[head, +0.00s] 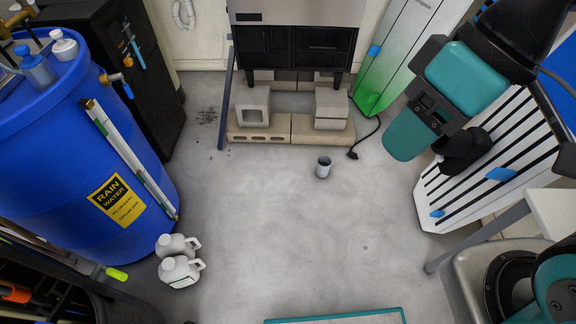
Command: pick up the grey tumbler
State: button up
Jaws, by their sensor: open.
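The grey tumbler (323,168) stands upright on the floor in the head view, right of centre and in front of the concrete blocks. It is small, with a dark open mouth facing up. My gripper (422,116) is at the upper right, at the end of my teal and black arm. It is apart from the tumbler, to the right of it in the picture, and looks closer to the camera. It is open and nothing shows in it. Its fingertips are hard to make out. Nothing covers the tumbler.
Concrete blocks (250,108) on pavers carry a dark-fronted metal cabinet (295,45) behind the tumbler. A black plug (353,154) and cord lie right of it. A blue rain-water barrel (80,170) and white jugs (180,271) stand left. A slatted white panel (480,180) stands right.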

aim_at(324, 162)
jog(key=u, duration=0.05)
jog(key=i, duration=1.2)
jog(key=z, duration=0.8)
